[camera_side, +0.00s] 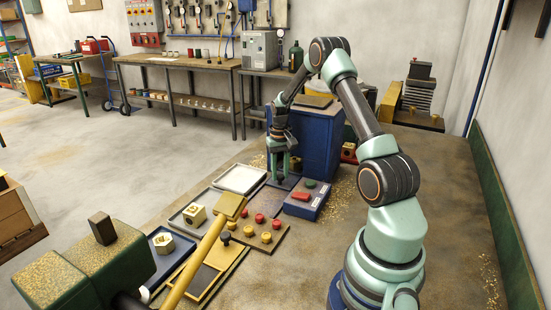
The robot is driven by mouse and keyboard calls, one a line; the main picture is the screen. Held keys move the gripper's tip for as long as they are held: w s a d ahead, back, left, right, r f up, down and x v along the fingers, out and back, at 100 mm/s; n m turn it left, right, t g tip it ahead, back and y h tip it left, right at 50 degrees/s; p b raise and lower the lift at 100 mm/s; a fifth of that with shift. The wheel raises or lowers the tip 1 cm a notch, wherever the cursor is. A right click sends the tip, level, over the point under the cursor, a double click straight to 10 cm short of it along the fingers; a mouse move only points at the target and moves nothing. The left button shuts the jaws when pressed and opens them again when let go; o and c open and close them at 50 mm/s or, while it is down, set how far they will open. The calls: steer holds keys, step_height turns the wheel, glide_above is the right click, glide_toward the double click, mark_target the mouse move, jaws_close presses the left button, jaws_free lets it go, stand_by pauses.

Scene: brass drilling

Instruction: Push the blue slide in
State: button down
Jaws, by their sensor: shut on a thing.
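The blue slide (289,184) is a small dark blue piece low at the front of the blue machine housing (318,145). My gripper (280,175) points down from above and is shut at the slide, in front of the housing's left side. The fingers hide much of what they hold and part of the slide. How far the slide stands out from the housing cannot be told from here.
A blue control box (306,203) with a red and a green button stands just right of my gripper. A white tray (240,179) lies to the left. A board (257,238) with red, yellow and black knobs is nearer. Brass shavings lie on the bench.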

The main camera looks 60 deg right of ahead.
steer(key=shift+d, duration=0.4)
steer(key=c, duration=0.8)
jaws_free()
steer(key=shift+o, duration=1.1)
steer(key=shift+a, duration=0.1)
step_height(320, 180, up, 12)
steer(key=shift+a+r, duration=0.1)
